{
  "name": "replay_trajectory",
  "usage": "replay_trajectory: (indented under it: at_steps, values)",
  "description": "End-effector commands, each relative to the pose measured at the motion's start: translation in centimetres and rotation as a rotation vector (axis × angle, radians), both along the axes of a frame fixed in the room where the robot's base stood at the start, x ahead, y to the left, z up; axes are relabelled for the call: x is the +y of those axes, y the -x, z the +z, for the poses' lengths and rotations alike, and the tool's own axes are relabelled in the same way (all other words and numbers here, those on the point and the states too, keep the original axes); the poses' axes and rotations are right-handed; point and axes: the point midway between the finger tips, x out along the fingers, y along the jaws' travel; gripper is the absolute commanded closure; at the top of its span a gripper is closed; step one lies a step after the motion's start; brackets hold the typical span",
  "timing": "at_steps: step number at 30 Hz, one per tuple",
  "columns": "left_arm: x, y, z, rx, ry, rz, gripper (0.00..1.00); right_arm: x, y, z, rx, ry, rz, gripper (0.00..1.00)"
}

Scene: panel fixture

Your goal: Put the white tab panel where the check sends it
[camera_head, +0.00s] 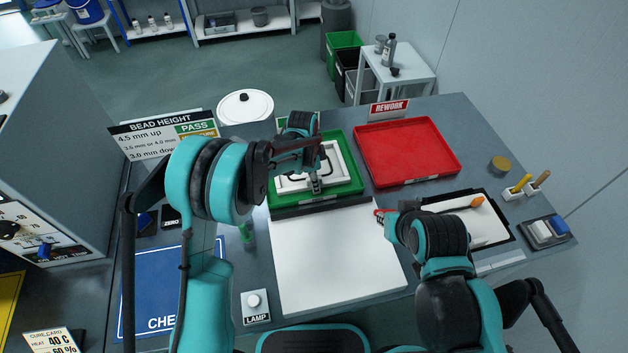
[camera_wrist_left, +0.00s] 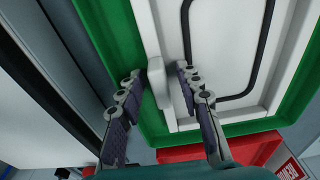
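The white tab panel (camera_head: 342,166), a white frame with a black bead line, lies in the green tray (camera_head: 356,184). In the left wrist view the panel (camera_wrist_left: 225,50) lies flat inside the tray's green rim, its white tab (camera_wrist_left: 158,82) at the edge. My left gripper (camera_head: 316,186) is over the panel's near side. In the wrist view its fingers (camera_wrist_left: 157,74) stand apart on either side of the tab, with a visible gap at the left finger. My right gripper (camera_head: 385,215) is at the white work mat's right edge; its fingers are too small to judge.
A red tray (camera_head: 408,150) with a REWORK sign (camera_head: 389,108) is empty, right of the green tray. The white mat (camera_head: 340,260) is bare. A BEAD HEIGHT board (camera_head: 165,135), LAMP button (camera_head: 255,305) and blue CHECK mat (camera_head: 150,290) are at left. A tool tray (camera_head: 470,215) is at right.

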Motion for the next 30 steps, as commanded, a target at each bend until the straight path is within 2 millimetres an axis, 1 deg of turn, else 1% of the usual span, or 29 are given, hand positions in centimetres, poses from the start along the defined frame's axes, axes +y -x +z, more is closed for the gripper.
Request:
replay_trajectory:
  at_steps: [7,10,14,18,22,24,27,30]
  values:
    - [0.0,0.0,0.2,0.000,0.000,0.000,0.65,0.0,0.0,0.2,0.000,0.000,0.000,0.81]
    - [0.1,0.0,1.2,0.000,0.000,0.000,0.65,0.0,0.0,0.6,0.000,0.000,0.000,0.81]
    - [0.4,0.1,3.7,0.000,0.000,0.001,0.65,0.0,0.0,1.4,0.000,0.000,0.000,0.81]
    - [0.8,0.2,7.0,0.000,0.000,0.001,0.65,0.0,0.0,2.4,0.000,0.000,0.000,0.81]
    - [1.1,0.2,9.6,0.000,0.000,0.000,0.65,0.0,0.0,3.1,0.000,0.000,0.000,0.81]
    - [1.2,0.2,10.6,0.000,0.000,0.000,0.65,0.0,0.0,3.4,0.000,0.000,0.000,0.81]
    - [1.3,0.2,11.7,0.000,0.000,0.000,0.65,0.0,0.0,3.6,0.000,0.000,0.000,0.81]
    - [1.4,0.3,12.2,0.000,0.000,0.000,0.65,0.0,0.0,3.7,0.000,0.000,0.000,0.81]
